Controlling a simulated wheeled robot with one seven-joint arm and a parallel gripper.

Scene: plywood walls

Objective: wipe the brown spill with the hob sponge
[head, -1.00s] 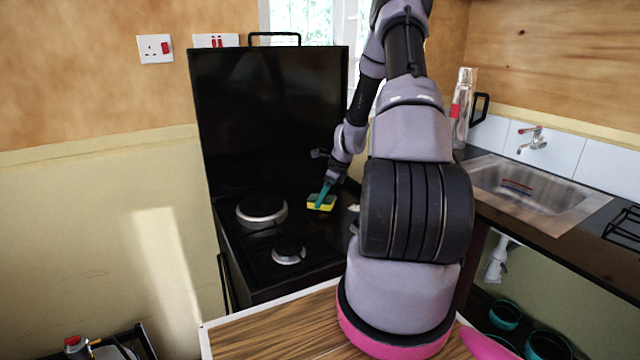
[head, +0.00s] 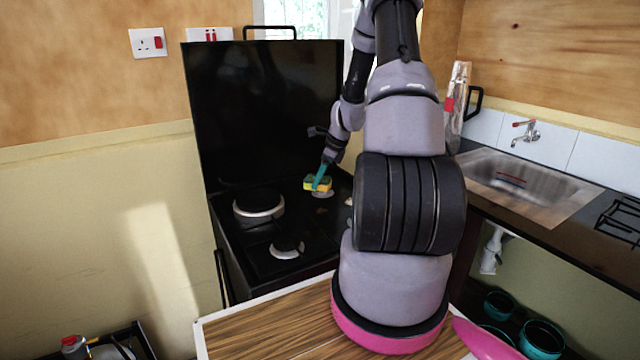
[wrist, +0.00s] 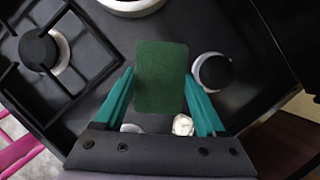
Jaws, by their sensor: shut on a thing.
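The hob sponge (head: 312,184), yellow with a green side, is between the teal fingers of my gripper (head: 321,178). My gripper is shut on it and holds it just above the black hob (head: 240,268), with a burner showing just under it. In the wrist view the sponge's green face (wrist: 162,60) fills the space between the fingers (wrist: 160,85).
Burners (head: 258,205) and (head: 287,247) stand on the hob's left and front; a dark raised lid (head: 262,110) closes its back. A small pale thing (wrist: 182,125) lies near the gripper. A sink (head: 525,185) and bottle (head: 457,100) are to the right.

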